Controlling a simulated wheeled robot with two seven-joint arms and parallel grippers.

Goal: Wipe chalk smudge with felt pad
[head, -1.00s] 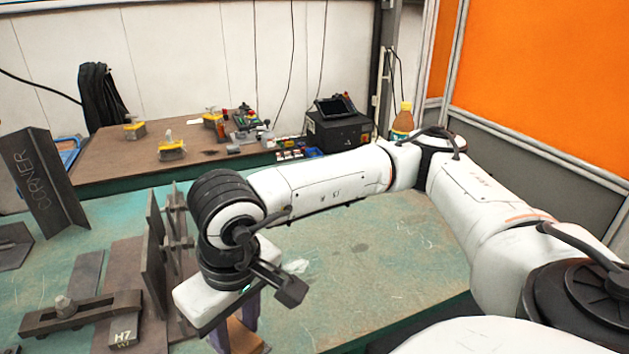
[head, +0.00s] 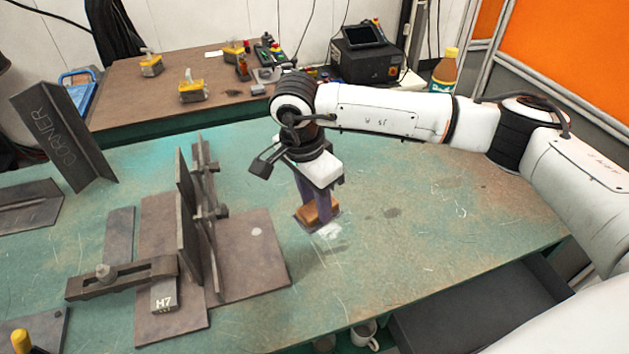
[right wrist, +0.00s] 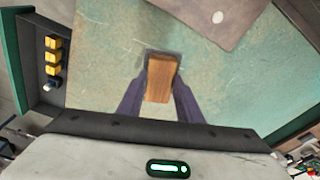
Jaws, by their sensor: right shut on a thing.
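My right gripper (head: 318,208) points down over the green table, with its purple fingers shut on the wooden back of the felt pad (head: 313,215). In the right wrist view the pad's wooden block (right wrist: 161,79) sits between the fingertips (right wrist: 161,88), with a dark edge showing at its far end. The pad is at the table surface or just above it; I cannot tell if it touches. The white chalk smudge (head: 328,232) lies right beside the pad on its near side, and part of it may be hidden under the pad. My left gripper is not in view.
Upright steel plates (head: 190,215) on a base plate (head: 250,250) stand left of the pad, with a clamp bar (head: 120,278) and an H7 block (head: 164,296). A CORNER angle piece (head: 62,143) stands farther left. The green table (head: 430,230) right of the pad is clear.

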